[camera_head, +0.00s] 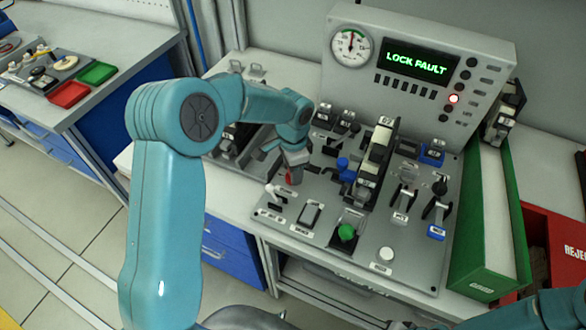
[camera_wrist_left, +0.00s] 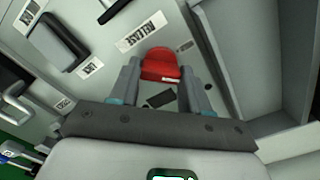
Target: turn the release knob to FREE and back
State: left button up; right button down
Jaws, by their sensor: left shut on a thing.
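The red release knob (camera_wrist_left: 161,66) sits on the grey control panel (camera_head: 375,245), with a printed release label beside it in the left wrist view. In the head view a little of the red knob (camera_head: 289,183) shows under my left gripper (camera_head: 294,172). My left gripper (camera_wrist_left: 160,85) is shut on the knob, one finger on each side of it. A white mark shows on the knob's near edge. The display (camera_head: 417,63) reads LOCK FAULT in green, and a red lamp (camera_head: 454,99) is lit. My right gripper is not in view.
The panel holds a green button (camera_head: 346,232), a white button (camera_head: 386,254), levers and a tall dark rocker block (camera_head: 377,155) right of my left gripper. A green-sided bin (camera_head: 489,220) stands to the right. Red and green trays lie on the left bench (camera_head: 125,72).

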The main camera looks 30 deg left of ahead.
pick_arm(q)
jog(key=shift+r+m, duration=0.1)
jog(key=shift+m, duration=1.4)
jog(key=shift+w, duration=0.1)
jog(key=o, duration=1.1)
jog(key=shift+c, duration=0.2)
jog(key=shift+r, duration=0.1)
jog(key=shift+r, duration=0.35)
notch_tip(320, 180, up, 16)
jog(key=shift+f, duration=0.25)
jog(key=shift+r, duration=0.1)
